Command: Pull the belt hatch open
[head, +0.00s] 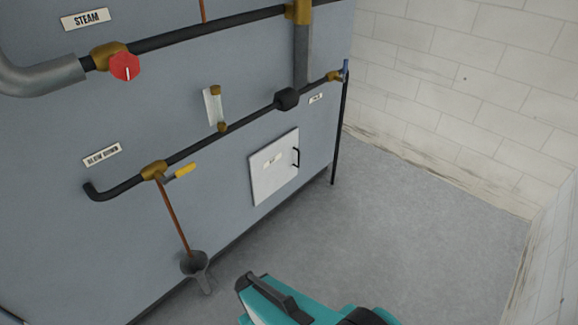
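The hatch (267,175) is a pale, near-square panel low on the grey machine wall, lying flush with it and looking shut. A small black upright handle (297,157) is on its right side. A small label (272,160) on the panel is too small to read. My gripper (243,284) is at the bottom centre, teal with a dark grey part on top. It is below and in front of the hatch in the picture and apart from the handle. Its fingertips do not show clearly, so I cannot tell its opening or whether it holds anything.
A copper tube (174,215) drops to a grey funnel (194,263). A thin dark upright pipe (340,130) stands right of the hatch. The grey floor (420,220) is clear up to the white block wall (470,90).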

